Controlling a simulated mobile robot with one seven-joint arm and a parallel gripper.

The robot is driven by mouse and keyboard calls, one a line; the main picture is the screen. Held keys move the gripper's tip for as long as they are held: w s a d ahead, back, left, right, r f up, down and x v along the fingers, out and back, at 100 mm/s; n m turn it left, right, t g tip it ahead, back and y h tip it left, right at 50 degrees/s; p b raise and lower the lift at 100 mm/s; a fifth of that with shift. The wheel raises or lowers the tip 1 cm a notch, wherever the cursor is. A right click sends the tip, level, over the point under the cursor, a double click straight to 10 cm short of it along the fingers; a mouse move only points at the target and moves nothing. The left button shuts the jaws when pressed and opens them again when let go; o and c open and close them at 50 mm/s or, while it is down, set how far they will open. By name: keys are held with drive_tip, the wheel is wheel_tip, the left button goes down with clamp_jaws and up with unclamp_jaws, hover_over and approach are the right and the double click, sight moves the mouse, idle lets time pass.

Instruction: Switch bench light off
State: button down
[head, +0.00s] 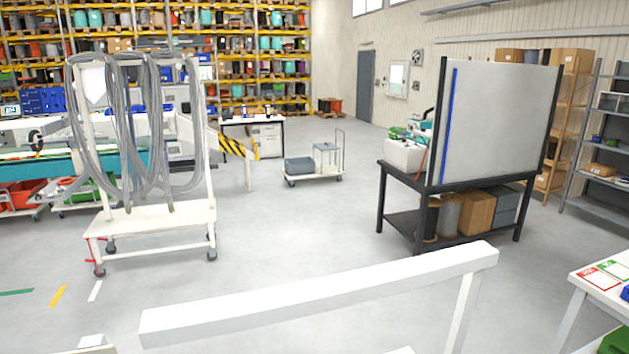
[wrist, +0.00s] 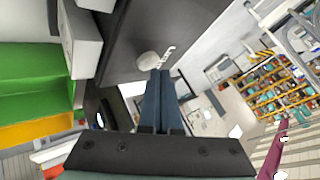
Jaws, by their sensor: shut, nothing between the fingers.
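My gripper (wrist: 160,74) is shut and empty in the wrist view, its two dark blue fingers side by side. Just beyond the fingertips is a small white rounded piece (wrist: 147,60) with a white jagged strip beside it, against a dark grey surface (wrist: 185,25). I cannot tell whether the fingers touch it, or whether it is the light's switch. No lamp is clearly recognisable as the bench light in either view. My gripper does not show in the head view.
A white rail (head: 320,297) on a post crosses the near foreground. A cable rack trolley (head: 150,217) stands left, a black bench (head: 400,174) with a grey panel right, a small cart (head: 312,176) behind. Open floor lies between. Green and yellow surfaces (wrist: 30,95) are left in the wrist view.

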idle(0.3)
drive_tip(key=shift+f+b, duration=0.4)
drive_tip(key=shift+f, duration=0.05)
drive_tip(key=shift+r+p, duration=0.4)
drive_tip(key=shift+p, duration=0.05)
wheel_tip(320, 180, up, 6)
drive_tip(key=p, duration=0.5)
drive_tip(key=shift+r+p, duration=0.1)
drive_tip(key=shift+p, duration=0.2)
